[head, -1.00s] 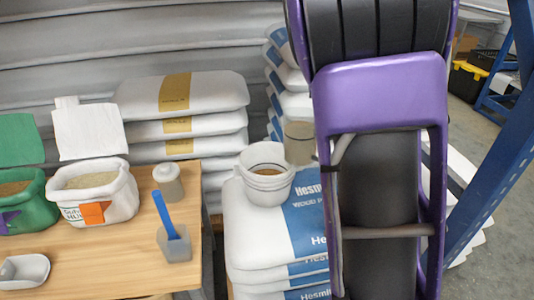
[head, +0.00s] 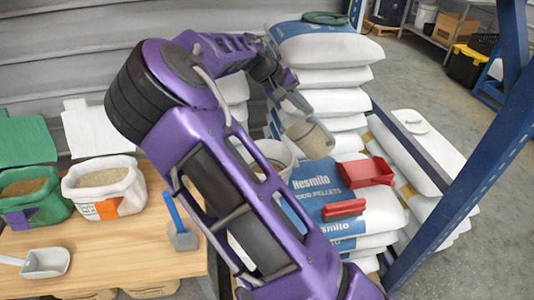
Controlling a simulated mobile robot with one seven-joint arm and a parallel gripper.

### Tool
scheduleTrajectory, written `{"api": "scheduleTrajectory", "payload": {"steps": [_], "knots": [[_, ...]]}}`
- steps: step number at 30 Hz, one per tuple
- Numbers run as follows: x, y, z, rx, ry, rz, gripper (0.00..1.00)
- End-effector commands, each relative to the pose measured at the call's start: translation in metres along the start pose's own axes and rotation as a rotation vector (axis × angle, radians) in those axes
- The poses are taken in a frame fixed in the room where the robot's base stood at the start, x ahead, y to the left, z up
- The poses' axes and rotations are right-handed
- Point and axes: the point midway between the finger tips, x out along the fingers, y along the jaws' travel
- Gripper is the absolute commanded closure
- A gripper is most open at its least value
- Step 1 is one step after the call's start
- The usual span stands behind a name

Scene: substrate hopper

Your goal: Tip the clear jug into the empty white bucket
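The clear jug (head: 311,141) has tan contents and is tilted, to the right of and slightly above the white bucket (head: 278,153). My gripper (head: 288,104) is at the jug's upper side and appears shut on it; the fingers are small and partly hidden. The bucket sits on the stack of pellet sacks. I cannot tell whether anything is falling from the jug.
A red scoop (head: 366,172) and a red handled item (head: 344,208) lie on the pellet sacks (head: 318,187). A taller sack stack (head: 325,48) stands behind. The wooden table (head: 105,245) at left holds open bags, a metal scoop (head: 47,263) and a blue-handled tool (head: 178,227). A blue post (head: 480,150) rises at right.

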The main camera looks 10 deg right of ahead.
Motion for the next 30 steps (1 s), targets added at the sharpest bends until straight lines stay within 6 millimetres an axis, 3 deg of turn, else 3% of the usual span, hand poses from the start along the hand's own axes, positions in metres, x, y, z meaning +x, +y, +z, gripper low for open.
{"api": "scheduleTrajectory", "payload": {"steps": [6,14,24,30], "knots": [[-0.004,-0.014,-0.006,-0.063,-0.04,0.155,1.0],[0.0,-0.049,-0.015,-0.17,-0.117,0.412,1.0],[0.014,-0.107,-0.026,-0.302,-0.213,0.748,1.0],[0.009,-0.123,-0.032,-0.366,-0.261,0.909,1.0]]}}
